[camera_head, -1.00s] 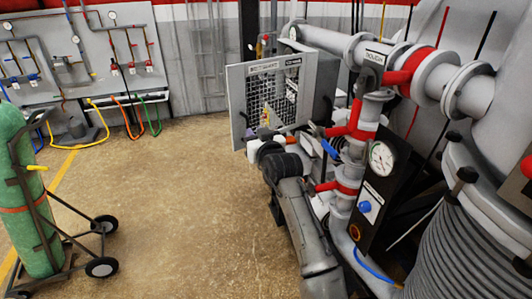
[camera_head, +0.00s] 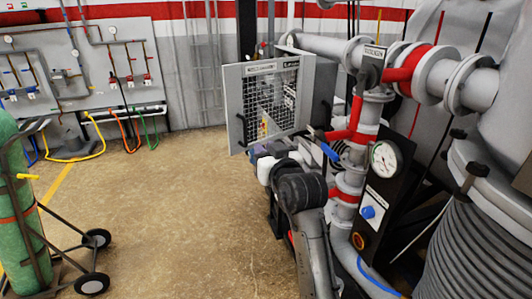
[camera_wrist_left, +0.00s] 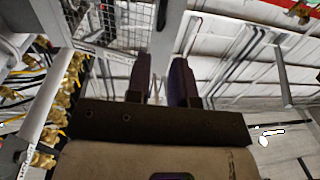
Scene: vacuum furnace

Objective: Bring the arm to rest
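My left arm (camera_head: 303,195) reaches up from the bottom middle of the head view. Its gripper (camera_head: 257,152) is small and partly hidden there, in front of the lower part of the mesh-fronted cabinet (camera_head: 272,100). In the left wrist view the two dark purple fingers of my left gripper (camera_wrist_left: 162,80) stand apart with an empty gap between them. Part of the mesh also shows at the top left of that view. I cannot tell whether the gripper touches the cabinet. My right gripper is in neither view.
Grey and red piping with a blue-handled valve (camera_head: 330,152) and a gauge panel (camera_head: 380,190) stands close on the right of my arm. A green gas cylinder (camera_head: 20,205) on a wheeled cart is at left. The floor (camera_head: 175,210) between is clear.

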